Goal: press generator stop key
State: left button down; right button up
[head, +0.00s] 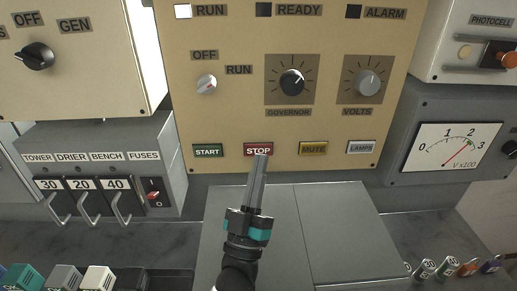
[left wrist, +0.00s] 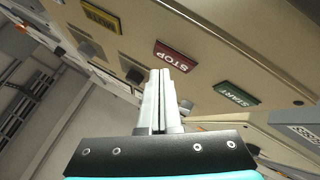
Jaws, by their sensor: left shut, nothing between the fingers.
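The generator stop key is a red key labelled STOP (head: 258,148) in the bottom row of the beige panel (head: 225,125). It also shows, upside down, in the left wrist view (left wrist: 175,56). My left gripper (head: 261,158) is shut and empty, with its tips at the lower edge of the stop key in the head view. In the left wrist view the fingertips (left wrist: 160,73) lie just beside and below the key. I cannot tell whether they touch it. My right gripper is in neither view.
A green START key (head: 208,151) is left of the stop key; yellow MUTE (head: 313,148) and grey LAMPS (head: 361,147) keys are to the right. Governor (head: 292,82) and volts (head: 367,83) knobs sit above. A grey box (head: 345,225) stands below the panel.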

pick_arm(q)
jog(key=s, duration=0.1)
jog(key=s+p, duration=0.1)
jog(key=s, duration=0.1)
jog(key=s+p, duration=0.1)
jog(key=s, duration=0.1)
jog(key=shift+d, duration=0.3)
dwell(0.5)
